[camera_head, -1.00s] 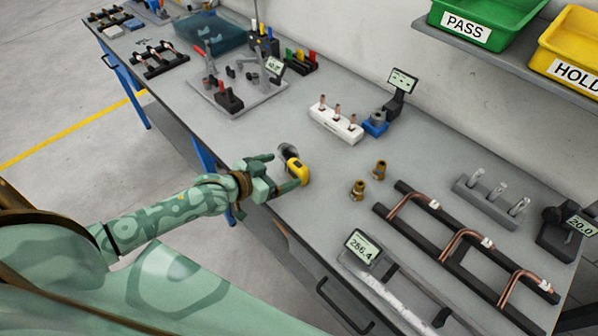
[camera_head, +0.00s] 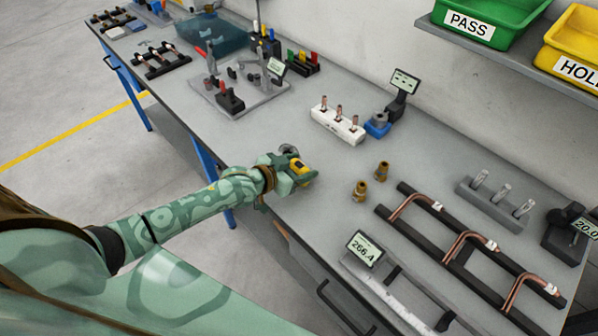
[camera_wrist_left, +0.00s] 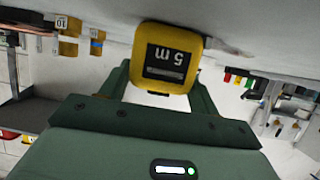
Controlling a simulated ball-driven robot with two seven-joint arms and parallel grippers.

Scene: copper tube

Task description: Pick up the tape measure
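The yellow and black tape measure (camera_head: 299,166) stands near the front edge of the grey bench. My left gripper (camera_head: 298,165) is open around the tape measure, one finger on each side. In the wrist view the fingers (camera_wrist_left: 160,85) lie very close to its sides; firm contact cannot be made out. The tape measure rests on the bench and does not look lifted. My right gripper is not in view.
Two brass fittings (camera_head: 360,191) stand right of the tape measure. Beyond them is a black rack with bent copper tubes (camera_head: 465,245). A caliper display (camera_head: 366,250) lies near the front edge. A white block with copper pieces (camera_head: 337,125) stands behind.

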